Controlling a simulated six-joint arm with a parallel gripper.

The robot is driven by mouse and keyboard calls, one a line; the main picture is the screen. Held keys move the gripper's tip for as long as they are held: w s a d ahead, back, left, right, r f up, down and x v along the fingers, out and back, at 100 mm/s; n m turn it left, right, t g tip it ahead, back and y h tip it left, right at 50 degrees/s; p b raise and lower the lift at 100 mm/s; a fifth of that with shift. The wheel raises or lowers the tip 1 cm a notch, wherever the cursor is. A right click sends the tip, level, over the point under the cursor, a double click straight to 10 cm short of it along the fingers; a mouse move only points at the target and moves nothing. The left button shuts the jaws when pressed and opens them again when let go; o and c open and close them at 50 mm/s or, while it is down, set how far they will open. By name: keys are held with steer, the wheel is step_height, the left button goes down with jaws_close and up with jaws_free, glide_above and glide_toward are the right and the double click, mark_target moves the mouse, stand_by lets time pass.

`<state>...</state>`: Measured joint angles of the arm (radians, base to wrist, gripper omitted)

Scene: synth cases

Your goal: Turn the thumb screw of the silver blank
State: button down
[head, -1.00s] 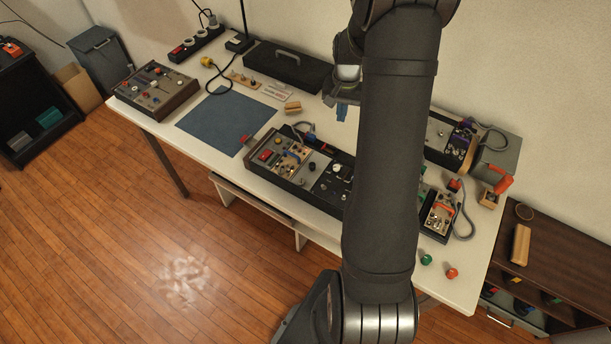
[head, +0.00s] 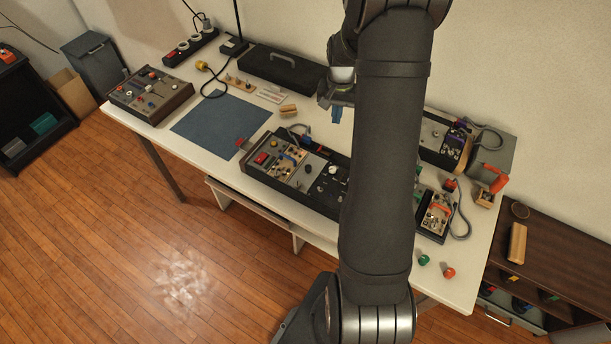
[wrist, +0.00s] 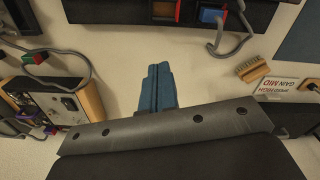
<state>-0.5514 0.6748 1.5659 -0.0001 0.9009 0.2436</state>
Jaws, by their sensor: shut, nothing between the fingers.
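My gripper (head: 336,115) hangs above the bare table behind the long black synth case (head: 262,179). Its blue fingers (wrist: 157,88) are together with nothing between them in the wrist view. A light grey panel (head: 316,165) sits in the middle of that case, left of my arm, and may be the silver blank; I cannot be sure. Its thumb screw is too small to make out. My arm hides the right end of the case. In the wrist view, only an edge of a black case (wrist: 120,12) shows at the top.
A small wooden brush (head: 288,111), a white label card (head: 271,95) and a black lidded case (head: 285,72) lie behind. A cased unit with cables (head: 440,140) stands right of my arm, and a smaller one (head: 433,216) nearer. The blue mat (head: 220,125) is clear.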

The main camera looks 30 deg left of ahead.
steer(key=c, duration=2.2)
jaws_free()
steer(key=c, duration=1.8)
jaws_free()
steer(key=shift+s, duration=0.1)
steer(key=o, duration=0.5)
steer(key=s+r+m, duration=0.1)
steer(key=s+r, duration=0.1)
steer(key=s, duration=0.1)
steer(key=s+a+r+m, duration=0.1)
steer(key=s+r, duration=0.1)
steer(key=s, duration=0.1)
steer(key=s+r, duration=0.2)
steer(key=s, duration=0.1)
steer(key=shift+s+a+r+m, duration=0.15)
steer(key=shift+s+a+m, duration=0.05)
steer(key=shift+a+m, duration=0.2)
steer(key=shift+c, duration=0.2)
step_height(320, 180, up, 4)
steer(key=m, duration=0.4)
glide_above(298, 183)
step_height(298, 183, down, 17)
steer(key=shift+r, duration=0.1)
jaws_close()
